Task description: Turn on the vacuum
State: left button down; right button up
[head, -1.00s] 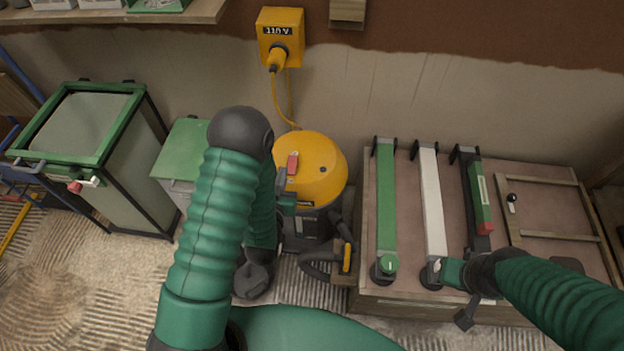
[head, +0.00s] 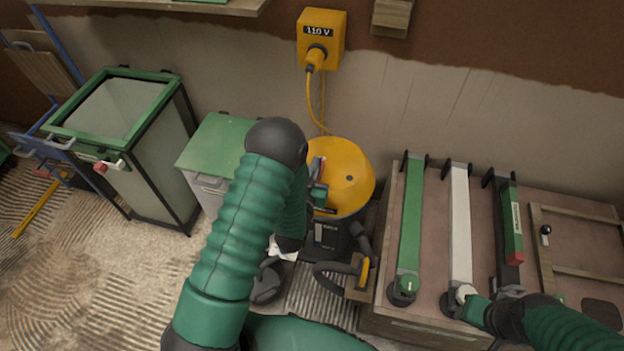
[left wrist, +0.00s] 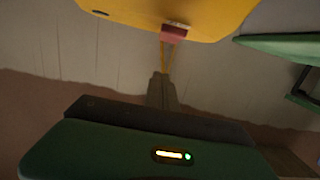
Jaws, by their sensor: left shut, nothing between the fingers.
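The vacuum (head: 350,182) has a yellow top and a dark body and stands on the floor against the wall. A red switch (left wrist: 173,33) sits on the yellow top; in the head view it is partly covered by my left gripper (head: 320,172). In the left wrist view the shut, empty fingers of my left gripper (left wrist: 163,78) point up towards the switch; I cannot tell whether they touch it. My right gripper (head: 468,297) is beside the white knob of the white bar on the bench; its fingers are too small to read.
A yellow 110 V socket box (head: 321,38) on the wall has a yellow plug and cable. A hose (head: 335,275) lies beside the vacuum. The bench (head: 430,325) with several bars stands at right. A green-lidded box (head: 212,142) and a green-framed bin (head: 150,165) stand left.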

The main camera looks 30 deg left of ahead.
pick_arm(q)
jog(key=shift+x, duration=1.1)
jog(key=f, duration=0.1)
jog(key=f+b, duration=0.2)
jog(key=shift+w+a+f, duration=0.1)
jog(key=shift+w, duration=0.2)
jog(key=shift+w+f, duration=0.1)
jog(key=shift+f, duration=0.35)
